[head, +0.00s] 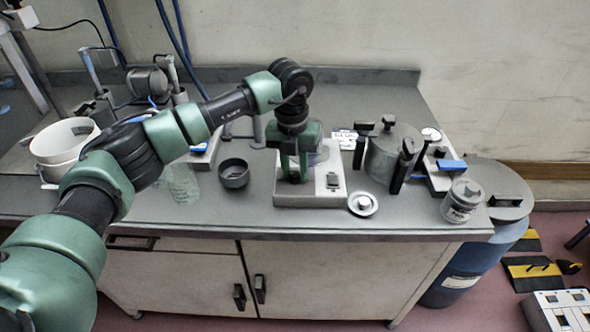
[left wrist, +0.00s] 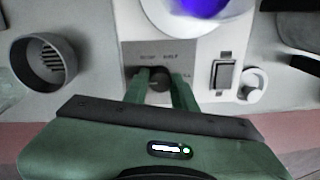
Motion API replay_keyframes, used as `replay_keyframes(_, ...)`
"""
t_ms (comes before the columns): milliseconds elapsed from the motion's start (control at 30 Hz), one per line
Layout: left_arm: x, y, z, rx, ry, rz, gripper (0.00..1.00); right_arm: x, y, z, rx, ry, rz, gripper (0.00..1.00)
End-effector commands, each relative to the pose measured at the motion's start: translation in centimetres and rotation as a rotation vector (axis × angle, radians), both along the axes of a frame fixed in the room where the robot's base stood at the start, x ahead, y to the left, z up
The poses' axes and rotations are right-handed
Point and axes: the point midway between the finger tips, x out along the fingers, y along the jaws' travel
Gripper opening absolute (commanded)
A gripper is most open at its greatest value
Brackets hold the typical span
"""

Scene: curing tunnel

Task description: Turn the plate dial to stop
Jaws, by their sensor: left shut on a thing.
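The plate device (head: 325,200) is a light grey box near the bench's front edge. In the left wrist view its round white plate (left wrist: 170,18) has a blue-violet patch. Its small dark dial (left wrist: 159,84) sits on a grey label panel (left wrist: 132,60) with small printed words, partly covered by my fingers. My left gripper (left wrist: 159,92) points down and is shut on the dial, one green finger on each side. The gripper also shows in the head view (head: 294,178), where it hides the dial. I cannot tell which mark the dial points to. My right gripper is not in view.
A dark cup (head: 234,174) stands left of the device. A rocker switch (head: 332,181) is beside the dial. A small white dish (head: 363,204), a lidded grey pot (head: 390,160) and a labelled jar (head: 461,201) stand to the right. White buckets (head: 62,145) are at far left.

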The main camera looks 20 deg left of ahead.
Motion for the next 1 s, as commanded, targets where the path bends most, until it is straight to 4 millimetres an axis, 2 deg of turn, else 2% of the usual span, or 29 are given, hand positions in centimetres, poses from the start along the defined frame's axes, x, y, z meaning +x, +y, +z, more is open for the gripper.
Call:
replay_keyframes(400, 0.2, 0.0, 0.3, -0.002, -0.009, 0.009, 0.00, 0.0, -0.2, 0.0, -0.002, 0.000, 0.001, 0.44)
replay_keyframes(433, 0.2, 0.0, 0.3, -0.003, -0.009, 0.009, 0.32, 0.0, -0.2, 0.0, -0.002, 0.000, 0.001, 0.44)
replay_keyframes(500, 0.2, 0.0, 0.3, -0.002, -0.008, 0.009, 0.48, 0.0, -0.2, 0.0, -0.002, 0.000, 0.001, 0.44)
replay_keyframes(833, 0.1, 0.0, 0.3, -0.001, -0.004, 0.007, 0.48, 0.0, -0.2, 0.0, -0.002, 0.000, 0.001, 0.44)
replay_keyframes(1000, 0.2, 0.1, 2.2, -0.001, -0.008, 0.007, 0.48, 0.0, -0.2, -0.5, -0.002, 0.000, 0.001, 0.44)
